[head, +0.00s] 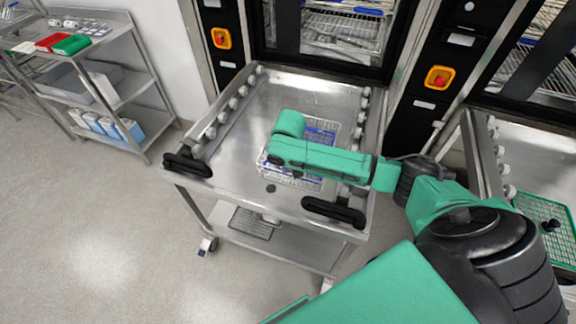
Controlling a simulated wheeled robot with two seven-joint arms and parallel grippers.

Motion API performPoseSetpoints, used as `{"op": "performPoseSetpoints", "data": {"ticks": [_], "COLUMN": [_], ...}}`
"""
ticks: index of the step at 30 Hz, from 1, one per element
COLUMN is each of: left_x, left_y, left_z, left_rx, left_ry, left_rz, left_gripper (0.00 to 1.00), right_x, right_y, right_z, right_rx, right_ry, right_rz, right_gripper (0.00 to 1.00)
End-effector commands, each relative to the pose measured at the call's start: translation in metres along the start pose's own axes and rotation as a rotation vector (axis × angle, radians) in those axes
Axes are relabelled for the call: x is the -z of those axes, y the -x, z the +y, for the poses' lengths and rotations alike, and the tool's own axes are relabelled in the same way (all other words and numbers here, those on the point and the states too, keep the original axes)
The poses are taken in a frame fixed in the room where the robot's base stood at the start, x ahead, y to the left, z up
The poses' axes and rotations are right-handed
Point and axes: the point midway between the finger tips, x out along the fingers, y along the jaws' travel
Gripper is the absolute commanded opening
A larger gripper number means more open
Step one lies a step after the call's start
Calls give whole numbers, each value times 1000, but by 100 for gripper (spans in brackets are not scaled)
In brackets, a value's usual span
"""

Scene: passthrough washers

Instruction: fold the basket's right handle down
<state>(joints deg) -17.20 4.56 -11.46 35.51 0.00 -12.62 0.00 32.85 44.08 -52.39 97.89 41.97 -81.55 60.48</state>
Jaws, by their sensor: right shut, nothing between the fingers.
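A wire basket (324,124) stands on the bare steel top of a trolley. Blue parts show through its wires at the far and near sides. My green right arm lies across its middle and hides much of it. The basket's right handle cannot be made out, so whether it is up or down does not show. My right gripper (286,166) is over the basket's left-middle part. It is shut and empty, mostly hidden by my arm, and contact with the basket cannot be told. My left gripper is out of view.
The steel trolley (240,165) has rollers along both sides and black handles (187,163) (334,212) at its near corners. It stands against a washer (340,32). A second trolley (548,178) is at right, and a shelf rack (110,82) at left. Floor at left is clear.

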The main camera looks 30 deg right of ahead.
Motion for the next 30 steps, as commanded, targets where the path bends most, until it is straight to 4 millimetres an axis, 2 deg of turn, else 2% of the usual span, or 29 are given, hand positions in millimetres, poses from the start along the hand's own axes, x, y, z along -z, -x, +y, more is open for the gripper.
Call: {"op": "performPoseSetpoints", "data": {"ticks": [18, 23, 26, 30], "left_x": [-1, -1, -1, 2], "left_y": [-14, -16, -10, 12], "left_z": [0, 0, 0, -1], "left_rx": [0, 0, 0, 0], "left_ry": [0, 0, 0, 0], "left_rz": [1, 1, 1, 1], "left_gripper": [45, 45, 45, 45], "right_x": [53, 61, 62, 66], "right_y": [-12, -13, -8, 12], "right_z": [31, 36, 36, 36], "right_rx": [-1, 1, 1, 0], "right_ry": [-3, -2, -1, -1], "right_rz": [2, 0, 0, 0], "right_gripper": [0, 0, 0, 0]}}
